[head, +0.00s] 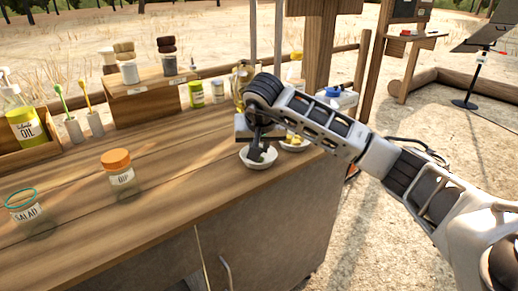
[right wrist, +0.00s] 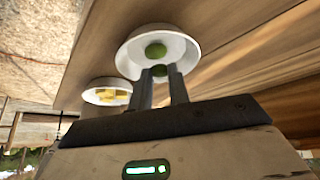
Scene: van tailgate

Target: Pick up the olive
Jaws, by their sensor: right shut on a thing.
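A small white bowl (head: 258,164) stands near the right end of the wooden counter, with a bit of green showing in it. In the right wrist view, the bowl (right wrist: 188,47) holds a green olive (right wrist: 155,50). My right gripper (head: 257,153) reaches down into the bowl from above. In the right wrist view its fingers (right wrist: 161,76) are shut on another olive (right wrist: 159,70), still at the bowl. The fingers partly cover this olive. My left gripper is not in view.
A second white bowl (right wrist: 91,97) with yellow pieces stands beside the olive bowl. A jar with an orange lid (head: 119,174), a salad jar (head: 26,211) and an oil bottle (head: 26,124) stand to the left. The counter's middle is clear.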

